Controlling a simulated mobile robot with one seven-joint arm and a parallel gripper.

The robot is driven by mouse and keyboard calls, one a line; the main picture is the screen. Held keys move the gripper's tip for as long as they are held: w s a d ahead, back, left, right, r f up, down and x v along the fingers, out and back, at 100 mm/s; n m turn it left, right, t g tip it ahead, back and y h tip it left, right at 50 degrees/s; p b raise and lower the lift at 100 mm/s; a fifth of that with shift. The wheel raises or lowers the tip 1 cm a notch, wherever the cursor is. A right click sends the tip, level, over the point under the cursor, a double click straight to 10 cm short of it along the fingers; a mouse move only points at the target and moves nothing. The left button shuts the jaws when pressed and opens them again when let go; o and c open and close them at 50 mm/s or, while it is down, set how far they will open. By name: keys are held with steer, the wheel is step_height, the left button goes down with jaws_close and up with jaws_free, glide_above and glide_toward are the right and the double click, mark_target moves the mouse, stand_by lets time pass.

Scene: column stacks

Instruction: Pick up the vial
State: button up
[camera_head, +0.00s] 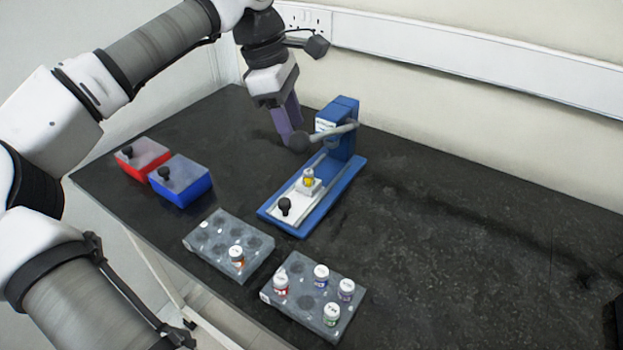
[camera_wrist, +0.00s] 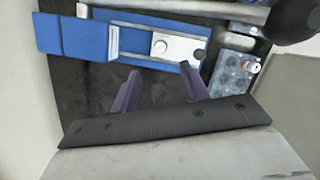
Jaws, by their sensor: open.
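A vial with a yellow body and white cap (camera_head: 308,177) stands upright in a white holder on the sliding plate of the blue press (camera_head: 330,195). In the wrist view its round top (camera_wrist: 160,46) shows on the white plate. Other capped vials stand in the grey racks, one orange (camera_head: 237,256) in the left rack and several in the right rack. My gripper (camera_head: 290,138) is above the bench, behind and left of the press. Its purple fingers (camera_wrist: 160,70) are apart with nothing between them, and the vial lies beyond them in the wrist view.
A red box (camera_head: 141,157) and a blue box (camera_head: 181,181) stand at left. The grey racks (camera_head: 215,262) (camera_head: 300,318) are in front. The right bench is clear.

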mark_target(308, 172)
steer(key=x, duration=1)
steer(key=shift+s, duration=0.1)
steer(key=shift+r, duration=0.1)
jaws_close()
